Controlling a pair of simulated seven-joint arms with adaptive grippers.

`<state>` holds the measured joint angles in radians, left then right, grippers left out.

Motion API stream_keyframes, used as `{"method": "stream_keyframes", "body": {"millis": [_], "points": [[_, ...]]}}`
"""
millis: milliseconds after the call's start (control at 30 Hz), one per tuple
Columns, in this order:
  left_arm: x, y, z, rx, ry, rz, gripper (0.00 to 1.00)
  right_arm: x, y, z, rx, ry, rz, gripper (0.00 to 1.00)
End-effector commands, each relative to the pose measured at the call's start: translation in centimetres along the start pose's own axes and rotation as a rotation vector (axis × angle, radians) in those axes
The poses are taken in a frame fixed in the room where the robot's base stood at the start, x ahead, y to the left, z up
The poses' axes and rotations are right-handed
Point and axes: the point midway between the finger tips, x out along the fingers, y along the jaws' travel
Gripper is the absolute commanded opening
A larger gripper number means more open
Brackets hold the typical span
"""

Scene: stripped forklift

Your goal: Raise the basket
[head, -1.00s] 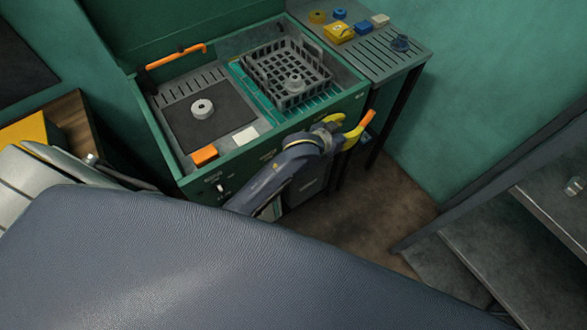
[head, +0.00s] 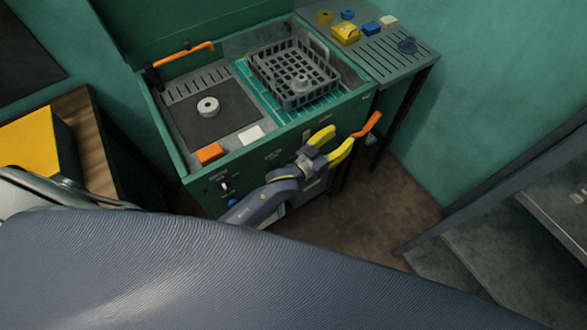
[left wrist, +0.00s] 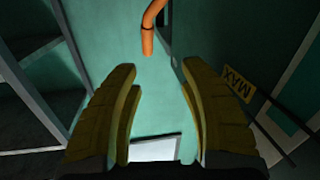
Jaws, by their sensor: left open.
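The grey mesh basket (head: 266,78) sits in the right compartment of the green machine (head: 290,137), with a light grey round piece (head: 300,84) inside it. An orange handle (head: 368,124) sticks out near the machine's front right corner. My left gripper (head: 341,137) is open in front of the machine, its yellow fingers pointing toward the orange handle. In the left wrist view the handle's bent end (left wrist: 148,40) shows beyond the gap between the fingers (left wrist: 160,85), apart from them. Nothing is between the fingers. My right gripper is not in view.
The left compartment holds a dark plate with a grey ring (head: 207,106). A slotted side table (head: 385,55) with small yellow and blue items stands right. Floor (head: 385,205) right of the machine is clear.

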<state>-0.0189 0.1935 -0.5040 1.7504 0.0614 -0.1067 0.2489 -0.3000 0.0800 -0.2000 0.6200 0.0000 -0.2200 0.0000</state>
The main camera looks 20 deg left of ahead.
Motion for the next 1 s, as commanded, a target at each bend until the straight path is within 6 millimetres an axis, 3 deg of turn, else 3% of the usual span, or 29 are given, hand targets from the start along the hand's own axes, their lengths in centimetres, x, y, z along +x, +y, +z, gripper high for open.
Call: {"method": "stream_keyframes", "body": {"millis": [67, 600, 1000], "points": [[0.1, 0.6, 0.4, -0.006, 0.025, 0.017, 0.42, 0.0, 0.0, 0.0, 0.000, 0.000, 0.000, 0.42], [-9.3, 0.4, 0.6, -0.005, 0.020, 0.014, 0.42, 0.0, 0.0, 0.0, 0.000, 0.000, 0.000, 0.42], [-14.3, 0.3, 0.6, -0.004, 0.022, 0.014, 0.42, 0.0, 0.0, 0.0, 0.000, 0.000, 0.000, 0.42]]}}
